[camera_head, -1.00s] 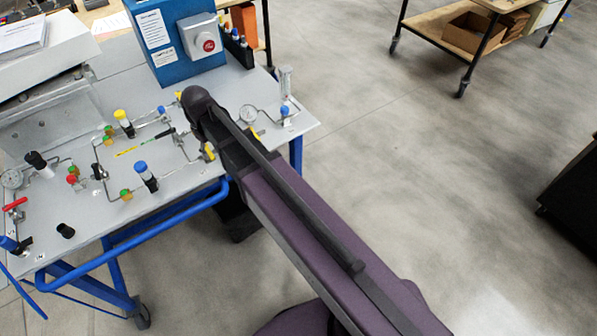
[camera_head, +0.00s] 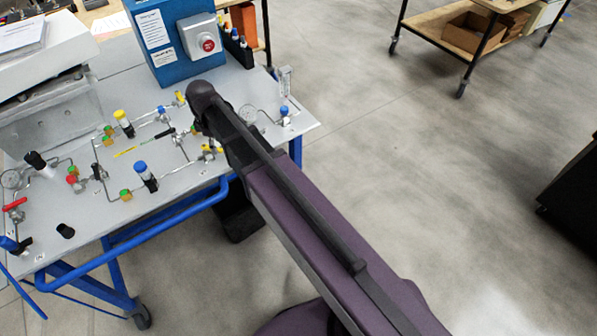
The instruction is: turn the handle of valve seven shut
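The valve panel is a pale grey board (camera_head: 85,218) on a blue-framed cart, carrying thin tubing, fittings and several small valves. No number label is readable, so I cannot tell which valve is seven. A yellow handle (camera_head: 180,98) shows just left of my arm's dark end. Another yellow-handled valve (camera_head: 211,150) sits close to my arm's left side. A red handle (camera_head: 14,204) is at the far left. My arm reaches from the lower right over the board's right part. My gripper does not show; the dark end of the arm may hide it.
A blue box with a red button (camera_head: 208,45) stands at the back of the board. A blue rail (camera_head: 150,222) runs along the front edge.

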